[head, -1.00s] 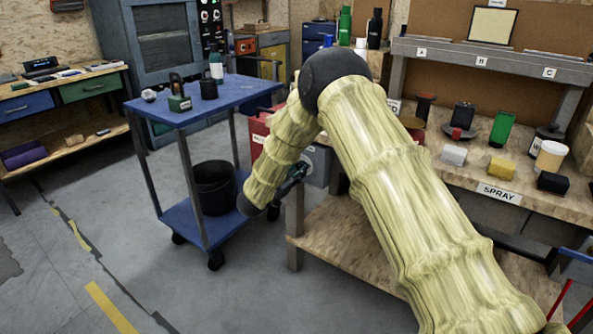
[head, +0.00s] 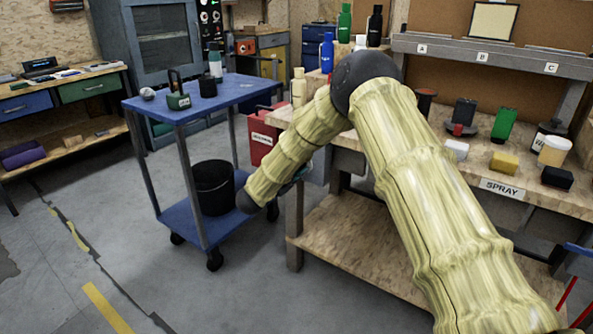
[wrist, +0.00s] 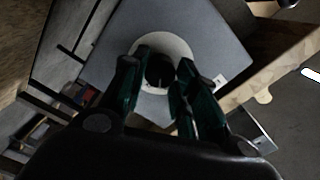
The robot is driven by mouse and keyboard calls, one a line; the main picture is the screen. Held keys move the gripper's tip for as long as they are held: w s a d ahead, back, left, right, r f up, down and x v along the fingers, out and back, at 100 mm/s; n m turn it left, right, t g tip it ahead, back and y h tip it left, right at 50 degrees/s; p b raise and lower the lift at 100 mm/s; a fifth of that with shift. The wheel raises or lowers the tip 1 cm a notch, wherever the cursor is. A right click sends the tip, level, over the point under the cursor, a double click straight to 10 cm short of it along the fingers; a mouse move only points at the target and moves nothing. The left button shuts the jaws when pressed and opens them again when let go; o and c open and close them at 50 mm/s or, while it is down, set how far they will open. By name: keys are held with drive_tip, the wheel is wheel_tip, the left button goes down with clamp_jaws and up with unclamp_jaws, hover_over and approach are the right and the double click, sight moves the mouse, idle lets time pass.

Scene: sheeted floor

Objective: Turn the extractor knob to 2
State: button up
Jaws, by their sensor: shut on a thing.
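In the wrist view, the dark round extractor knob (wrist: 159,72) sits in the middle of a pale round dial plate (wrist: 178,46) on a flat grey panel (wrist: 225,50). My gripper (wrist: 163,66) has its dark green fingers on either side of the knob and is shut on it. The fingers cover part of the dial, and no numbers or pointer can be read. In the head view, my forearm hides the knob and most of my gripper, with only a small teal bit (head: 301,171) showing beside the bench.
A blue trolley (head: 240,92) with a black bucket (head: 213,188) on its lower shelf stands left of my arm. A red bin (head: 262,140) is behind my forearm. The wooden bench (head: 350,225) is close on the right. The floor at front left is clear.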

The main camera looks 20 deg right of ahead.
drive_tip(key=m+b, duration=0.2)
drive_tip(key=m, duration=0.3)
drive_tip(key=shift+f, duration=0.2)
drive_tip(key=shift+m, duration=0.3)
drive_tip(key=o, duration=1)
drive_tip(key=shift+r, duration=0.1)
drive_tip(key=v, duration=1.2)
drive_tip(key=shift+s, duration=0.1)
